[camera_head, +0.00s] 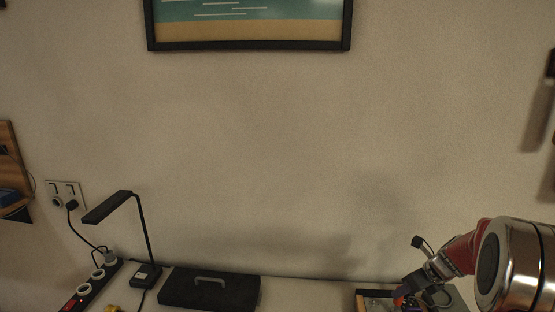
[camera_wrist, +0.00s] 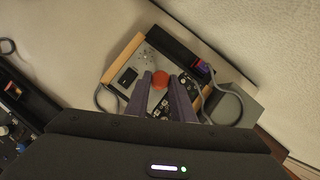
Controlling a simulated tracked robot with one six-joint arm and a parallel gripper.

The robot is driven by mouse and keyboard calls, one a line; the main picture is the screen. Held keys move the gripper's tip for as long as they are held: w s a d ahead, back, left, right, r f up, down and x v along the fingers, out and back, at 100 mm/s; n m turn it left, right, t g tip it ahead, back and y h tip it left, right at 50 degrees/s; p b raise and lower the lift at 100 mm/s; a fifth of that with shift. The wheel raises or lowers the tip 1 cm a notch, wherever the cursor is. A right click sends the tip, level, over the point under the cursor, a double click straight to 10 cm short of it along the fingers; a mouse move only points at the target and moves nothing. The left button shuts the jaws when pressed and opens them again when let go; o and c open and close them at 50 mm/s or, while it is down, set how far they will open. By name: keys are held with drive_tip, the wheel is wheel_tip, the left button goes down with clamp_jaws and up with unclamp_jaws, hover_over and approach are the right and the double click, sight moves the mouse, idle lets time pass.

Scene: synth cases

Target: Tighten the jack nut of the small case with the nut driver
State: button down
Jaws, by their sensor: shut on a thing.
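In the wrist view my gripper (camera_wrist: 160,82) points down over the small case, its two grey fingers closed on a round red-orange piece, apparently the handle of the nut driver (camera_wrist: 160,77). The small case (camera_wrist: 128,62) has a grey panel, wooden end cheeks, a black switch and small round fittings. The driver's tip and the jack nut are hidden, so I cannot tell whether they touch. In the head view the case (camera_head: 361,299) shows only partly at the bottom right, under my arm.
Grey cables loop beside the case, and a purple-blue plug (camera_wrist: 203,67) sits at its right. A dark case with a circuit board (camera_wrist: 14,110) lies at left. In the head view a black lidded case (camera_head: 210,290), a desk lamp (camera_head: 146,274) and a power strip (camera_head: 92,286) stand left.

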drive_tip(key=shift+a+m+t+h, duration=0.15)
drive_tip(key=shift+m+h, duration=0.2)
drive_tip(key=shift+m, duration=0.4)
drive_tip(key=shift+m+t+h, duration=0.15)
drive_tip(key=shift+m+h, duration=0.2)
drive_tip(key=shift+m, duration=0.4)
drive_tip(key=shift+a+m+h, duration=0.1)
drive_tip(key=shift+m+h, duration=0.6)
drive_tip(key=shift+m, duration=0.5)
drive_tip(key=c, duration=1.5)
unclamp_jaws()
drive_tip(key=shift+o, duration=0.2)
